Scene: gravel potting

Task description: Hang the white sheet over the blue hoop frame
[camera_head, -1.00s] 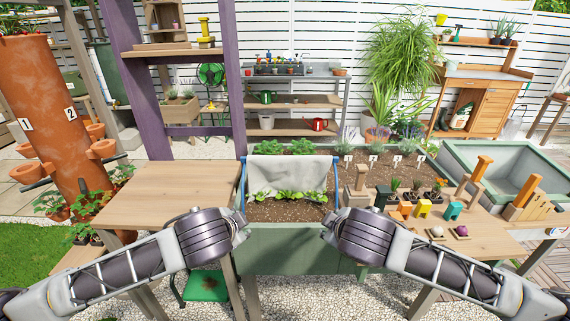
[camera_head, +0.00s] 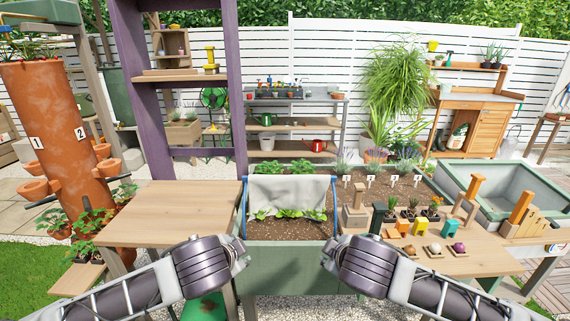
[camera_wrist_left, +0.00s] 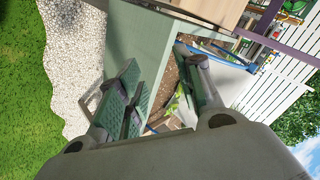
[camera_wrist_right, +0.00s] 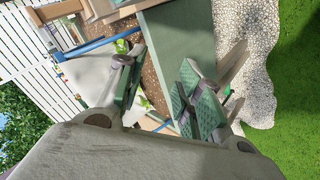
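The white sheet (camera_head: 290,192) hangs over the blue hoop frame (camera_head: 336,212) above the soil of the green planter bed. It covers the upper middle of the frame, and its lower edge hangs above the front plants. The blue side legs stay bare. My left gripper (camera_wrist_left: 158,62) is open and empty in front of the bed, its fingers apart. My right gripper (camera_wrist_right: 161,60) is also open and empty, in front of the bed to the right. Both appear clear of the sheet (camera_wrist_right: 88,78). In the head view the wrists hide most of the fingers.
A wooden table (camera_head: 165,212) adjoins the bed on the left, beside a purple post (camera_head: 236,90). On the right, a wooden bench (camera_head: 450,262) holds small pots, coloured blocks and balls. A green-rimmed basin (camera_head: 500,195) stands behind it. Leafy plants (camera_head: 290,214) grow under the sheet.

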